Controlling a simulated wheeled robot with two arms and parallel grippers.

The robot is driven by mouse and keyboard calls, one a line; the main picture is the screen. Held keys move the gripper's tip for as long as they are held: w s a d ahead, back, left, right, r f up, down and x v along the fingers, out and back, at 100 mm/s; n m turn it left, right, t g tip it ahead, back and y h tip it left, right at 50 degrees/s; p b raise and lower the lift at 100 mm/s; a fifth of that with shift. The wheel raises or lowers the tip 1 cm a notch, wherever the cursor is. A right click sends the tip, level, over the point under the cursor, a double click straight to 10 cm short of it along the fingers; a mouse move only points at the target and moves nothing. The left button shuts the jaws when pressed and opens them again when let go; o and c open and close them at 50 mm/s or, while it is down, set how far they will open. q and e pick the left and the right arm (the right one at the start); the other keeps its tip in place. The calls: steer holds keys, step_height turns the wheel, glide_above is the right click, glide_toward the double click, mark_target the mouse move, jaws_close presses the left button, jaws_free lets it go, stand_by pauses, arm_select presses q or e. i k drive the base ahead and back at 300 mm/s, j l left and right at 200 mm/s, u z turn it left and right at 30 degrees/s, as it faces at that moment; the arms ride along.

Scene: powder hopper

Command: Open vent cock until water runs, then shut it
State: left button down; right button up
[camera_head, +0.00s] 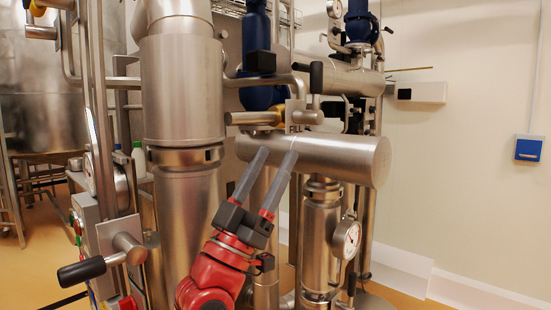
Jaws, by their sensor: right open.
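My right gripper (277,153) comes up from the bottom centre on a red wrist. Its two grey fingers are apart with nothing between them, and their tips overlap the front of a horizontal steel cylinder (345,158). I cannot tell whether they touch it. Just above the tips is a valve-like fitting with a brass-coloured bar (250,118) and a steel stub. A black-ended lever (316,77) stands higher up. Another black-handled lever (82,272) is at the lower left. I cannot tell which is the vent cock. No running water shows. My left gripper is not in view.
A thick vertical steel column (182,85) stands left of my gripper. A pressure gauge (346,238) is at the lower right of the pipework, and another gauge (108,185) is at the left. Open floor and a pale wall (465,190) lie to the right.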

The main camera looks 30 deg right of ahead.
mark_target(129, 249)
steer(key=k, duration=1)
